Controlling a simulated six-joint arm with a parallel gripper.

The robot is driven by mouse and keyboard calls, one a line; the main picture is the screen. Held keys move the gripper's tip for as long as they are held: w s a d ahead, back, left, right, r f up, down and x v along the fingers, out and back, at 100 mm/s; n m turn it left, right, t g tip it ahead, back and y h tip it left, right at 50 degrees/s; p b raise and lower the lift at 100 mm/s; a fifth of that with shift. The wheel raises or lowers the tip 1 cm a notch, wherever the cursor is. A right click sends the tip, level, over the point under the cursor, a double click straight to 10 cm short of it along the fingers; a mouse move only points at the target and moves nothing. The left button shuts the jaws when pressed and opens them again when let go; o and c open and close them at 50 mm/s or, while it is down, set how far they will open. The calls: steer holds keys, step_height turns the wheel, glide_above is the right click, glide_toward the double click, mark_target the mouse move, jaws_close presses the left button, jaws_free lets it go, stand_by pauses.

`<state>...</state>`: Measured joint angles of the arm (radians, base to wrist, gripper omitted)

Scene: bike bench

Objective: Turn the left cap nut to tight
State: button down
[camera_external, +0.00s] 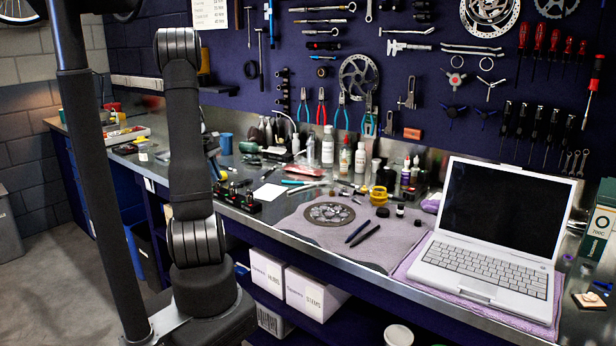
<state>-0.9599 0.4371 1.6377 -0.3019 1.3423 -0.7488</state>
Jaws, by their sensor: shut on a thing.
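My arm stands in the left half of the external view, and its upright link hides part of the bench. A dark part of my arm shows just right of that link, but my gripper's fingertips are hidden. A low black block (238,203) with several small upright parts sits at the bench's front edge, right beside my arm. I cannot tell whether the left cap nut is among these parts. No cap nut can be made out, and its turn position cannot be read.
A grey mat (312,241) holds a brake disc (329,213) and two dark pen-like tools. An open laptop (494,237) stands at the right. Bottles, including a white one (327,146), line the back under the tool wall. A thick dark pole (97,200) stands left of my arm.

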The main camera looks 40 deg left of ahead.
steer(key=m+g, duration=0.1)
steer(key=m, duration=0.3)
steer(key=m+g, duration=0.1)
steer(key=m, duration=0.1)
steer(key=shift+w+m+g, duration=0.25)
steer(key=shift+m+g, duration=0.05)
stand_by(0.5)
steer(key=c, duration=1.5)
jaws_free()
steer(key=shift+r, duration=0.1)
steer(key=v, duration=1.7)
steer(key=shift+w+r, duration=0.15)
steer(key=shift+r, duration=0.05)
steer(key=shift+d, duration=0.1)
